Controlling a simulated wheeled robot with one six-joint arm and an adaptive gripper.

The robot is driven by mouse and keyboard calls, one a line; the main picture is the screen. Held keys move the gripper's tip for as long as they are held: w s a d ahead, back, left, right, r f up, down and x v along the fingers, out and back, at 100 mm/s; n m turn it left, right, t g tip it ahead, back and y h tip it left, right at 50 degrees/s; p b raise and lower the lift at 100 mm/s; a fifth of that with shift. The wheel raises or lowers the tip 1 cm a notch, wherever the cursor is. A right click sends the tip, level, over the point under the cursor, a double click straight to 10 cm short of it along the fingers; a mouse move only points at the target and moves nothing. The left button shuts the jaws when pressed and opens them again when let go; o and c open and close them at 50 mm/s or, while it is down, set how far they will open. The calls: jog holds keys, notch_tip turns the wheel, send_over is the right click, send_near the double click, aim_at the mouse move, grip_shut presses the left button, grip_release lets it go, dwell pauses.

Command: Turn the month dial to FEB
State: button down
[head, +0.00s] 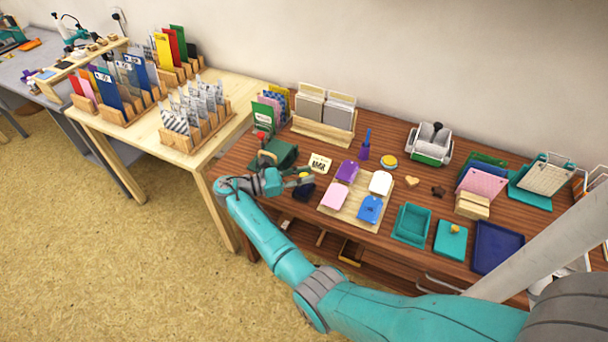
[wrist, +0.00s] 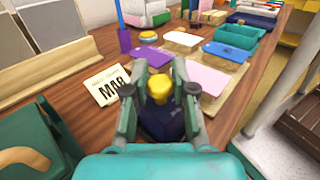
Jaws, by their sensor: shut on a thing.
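A dark navy device (head: 304,192) with a yellow knob (head: 304,175) on top sits on the brown table, left of the tray of coloured pads. The device (wrist: 162,122) and knob (wrist: 159,89) also show in the wrist view. My gripper (head: 300,180) reaches in from the left, its fingers shut on the yellow knob from both sides. A cream card (head: 320,163) lies just behind the device. In the wrist view the card (wrist: 110,86) bears large dark letters that look like MAR, with a smaller line above. No month marking is readable on the device itself.
A light wooden tray (head: 350,209) with purple, pink, white and blue pads lies right of my gripper. A green piece (head: 278,154) stands close at the left. A purple upright tool (head: 365,147) and a round yellow-topped item (head: 389,161) stand behind the tray.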

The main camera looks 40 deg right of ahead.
jog(key=shift+f, duration=0.1)
dwell(0.8)
jog(key=c, duration=1)
grip_release()
jog(key=shift+o, duration=0.2)
notch_tip(320, 180, up, 10)
jog(key=shift+r, duration=0.1)
